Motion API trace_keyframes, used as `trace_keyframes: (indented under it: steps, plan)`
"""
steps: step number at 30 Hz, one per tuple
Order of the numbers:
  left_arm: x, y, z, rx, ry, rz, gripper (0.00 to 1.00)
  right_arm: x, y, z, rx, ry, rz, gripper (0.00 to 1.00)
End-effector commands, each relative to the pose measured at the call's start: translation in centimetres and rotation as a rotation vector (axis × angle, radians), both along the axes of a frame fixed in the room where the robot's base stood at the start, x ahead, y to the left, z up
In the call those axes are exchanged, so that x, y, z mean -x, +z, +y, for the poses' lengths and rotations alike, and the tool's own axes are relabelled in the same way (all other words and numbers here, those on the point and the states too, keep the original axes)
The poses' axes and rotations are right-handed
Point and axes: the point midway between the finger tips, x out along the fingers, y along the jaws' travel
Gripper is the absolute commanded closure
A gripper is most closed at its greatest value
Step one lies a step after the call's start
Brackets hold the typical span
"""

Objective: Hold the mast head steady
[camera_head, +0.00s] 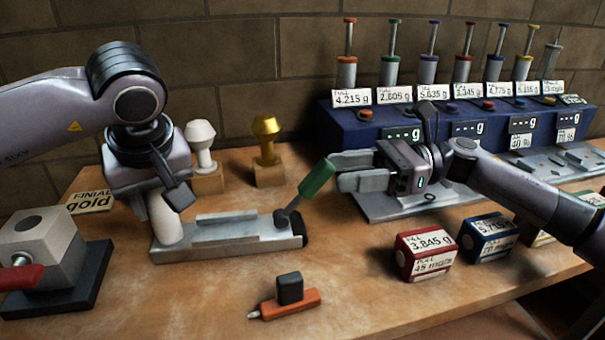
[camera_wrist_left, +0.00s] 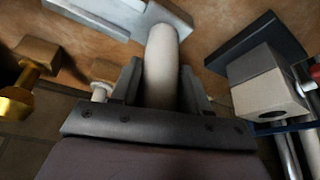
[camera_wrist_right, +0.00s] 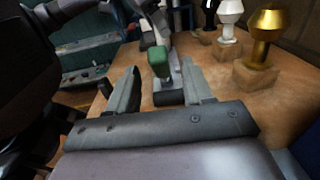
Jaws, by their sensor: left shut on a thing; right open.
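The mast head shows as a pale upright cylinder (camera_head: 165,222) at the left end of a grey metal fixture (camera_head: 240,241); it also shows in the left wrist view (camera_wrist_left: 162,65). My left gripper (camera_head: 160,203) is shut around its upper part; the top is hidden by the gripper. A lever with a green handle (camera_head: 318,178) rises from the fixture's right end, tilted up to the right. My right gripper (camera_head: 336,171) is open beside the green handle. In the right wrist view the green handle (camera_wrist_right: 160,62) appears between the open fingers, with no clear contact.
A white finial (camera_head: 201,142) and a gold finial (camera_head: 265,138) stand on wooden blocks behind the fixture. A grey block with a red handle (camera_head: 22,278) is at left. An orange tool (camera_head: 290,304), a red box (camera_head: 425,255) and a blue box (camera_head: 487,238) lie in front. A blue rack (camera_head: 350,132) stands behind.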

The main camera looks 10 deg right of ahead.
Motion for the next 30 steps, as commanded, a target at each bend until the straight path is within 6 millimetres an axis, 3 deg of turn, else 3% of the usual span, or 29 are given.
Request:
trace_keyframes:
  steps: [3, 9, 15, 23, 24, 28, 30]
  plan:
    - [0.0, 0.1, 0.0, 0.001, -0.001, -0.002, 1.00, -0.1, 0.1, 2.6, -0.001, 0.004, -0.001, 0.49]
    - [0.0, 0.1, 0.0, 0.001, 0.000, -0.001, 1.00, -0.4, 0.1, 5.8, -0.001, 0.002, 0.000, 0.49]
    - [0.0, 0.1, 0.0, 0.001, 0.001, -0.001, 1.00, -0.5, 0.1, 7.2, -0.001, -0.002, 0.000, 0.49]
    - [0.0, 0.1, 0.0, 0.001, 0.001, -0.001, 1.00, -0.5, 0.1, 7.4, -0.001, -0.002, 0.000, 0.49]
    - [0.0, 0.1, 0.0, 0.001, 0.001, -0.001, 1.00, -0.5, 0.1, 7.3, -0.001, -0.002, 0.001, 0.52]
    - [0.0, 0.1, 0.0, 0.001, 0.000, -0.001, 1.00, -0.5, 0.1, 7.3, -0.001, -0.002, 0.001, 0.94]
    - [0.0, 0.1, 0.0, 0.001, 0.000, -0.001, 1.00, -0.5, 0.1, 7.3, -0.001, -0.002, 0.001, 1.00]
